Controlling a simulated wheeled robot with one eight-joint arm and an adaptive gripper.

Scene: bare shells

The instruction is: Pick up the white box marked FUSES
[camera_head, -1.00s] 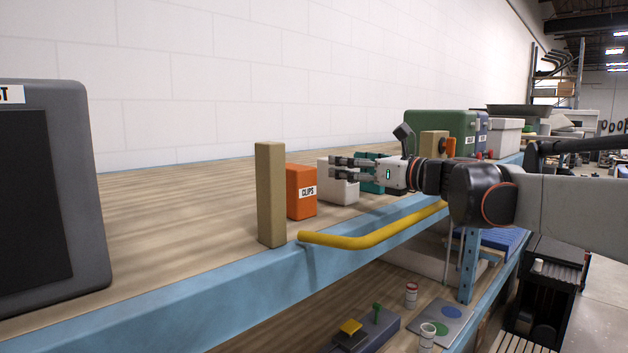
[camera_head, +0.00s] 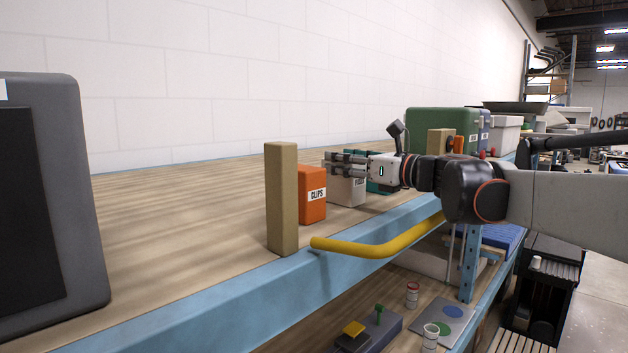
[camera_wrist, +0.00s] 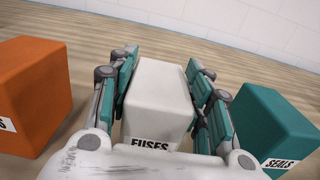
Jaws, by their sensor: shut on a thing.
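The white box marked FUSES (camera_wrist: 160,95) stands between my gripper's two fingers in the wrist view, its label facing the wrist. My gripper (camera_head: 347,164) is shut on this box, one teal-padded finger along each side. The white box also shows in the head view (camera_head: 346,190), below the fingers, partly hidden by them. It appears to rest on the wooden shelf top (camera_head: 190,220); I cannot tell any gap under it. In the wrist view my gripper (camera_wrist: 162,85) fills the middle.
An orange CLIPS box (camera_head: 312,195) stands close on the left and a teal SEALS box (camera_wrist: 270,128) on the right. A tan upright block (camera_head: 282,200) and a yellow rail (camera_head: 375,247) are near the front edge. A green case (camera_head: 435,123) is behind.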

